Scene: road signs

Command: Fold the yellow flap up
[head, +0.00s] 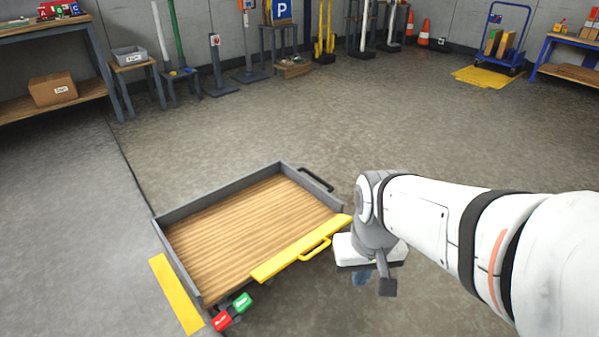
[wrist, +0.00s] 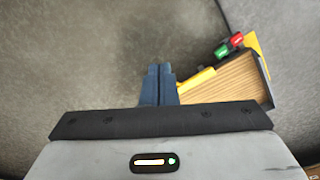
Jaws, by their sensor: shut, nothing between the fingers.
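The yellow flap (head: 290,258) runs along the near right side of a wooden-floored tray (head: 225,194) with grey walls. A yellow loop handle (head: 316,250) sticks out from its outer side. I cannot tell its exact tilt. In the wrist view, the flap (wrist: 197,81) shows just right of my fingers, partly covered. My gripper (head: 361,278) is low, to the right of the flap and apart from it in the head view; its fingertips are mostly hidden there. In the wrist view, the blue fingers (wrist: 158,76) are together with nothing between them.
A red button (head: 222,320) and a green button (head: 242,303) sit at the tray's near corner. A black handle (head: 316,180) is on its far side. A yellow strip (head: 175,292) lies left of the tray. Open floor surrounds it; benches and signs stand far back.

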